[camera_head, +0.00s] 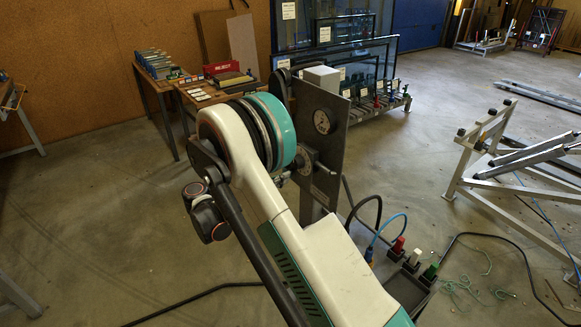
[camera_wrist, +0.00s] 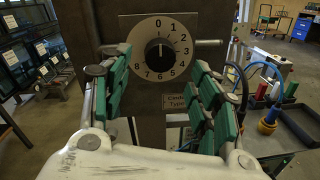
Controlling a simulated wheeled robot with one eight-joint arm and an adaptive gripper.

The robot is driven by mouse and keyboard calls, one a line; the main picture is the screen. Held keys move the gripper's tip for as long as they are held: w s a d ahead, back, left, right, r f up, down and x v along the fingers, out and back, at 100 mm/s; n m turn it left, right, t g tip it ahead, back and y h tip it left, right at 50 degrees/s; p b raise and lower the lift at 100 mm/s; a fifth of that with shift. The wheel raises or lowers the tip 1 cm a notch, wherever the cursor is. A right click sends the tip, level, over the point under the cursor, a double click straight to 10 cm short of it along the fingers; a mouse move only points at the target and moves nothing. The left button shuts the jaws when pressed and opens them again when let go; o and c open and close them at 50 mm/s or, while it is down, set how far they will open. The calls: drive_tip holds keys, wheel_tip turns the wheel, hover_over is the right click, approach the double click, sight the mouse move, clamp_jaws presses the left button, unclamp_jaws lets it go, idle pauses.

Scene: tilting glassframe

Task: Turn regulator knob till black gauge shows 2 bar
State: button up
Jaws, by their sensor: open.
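A round pale dial (camera_wrist: 143,50) numbered 0 to 8 is mounted on a dark upright panel in the wrist view. Its black centre (camera_wrist: 160,52) carries a thin light mark that points up, close to 0. I cannot tell whether this black centre is the regulator knob or part of the gauge. My gripper (camera_wrist: 160,80) is open, with green-padded fingers on the left and right below the dial and nothing seen between them.
A small label (camera_wrist: 180,102) is below the dial. Red, white and green connectors (camera_head: 398,245) and blue and black hoses (camera_head: 378,232) are right of the panel. A metal frame (camera_head: 490,150) stands at right. Open floor (camera_head: 100,220) lies left.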

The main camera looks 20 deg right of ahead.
drive_tip(key=d, duration=0.4)
drive_tip(key=d+b, duration=0.1)
drive_tip(key=shift+w+d, duration=0.35)
drive_tip(key=shift+d, duration=0.05)
drive_tip(key=c, duration=1.1)
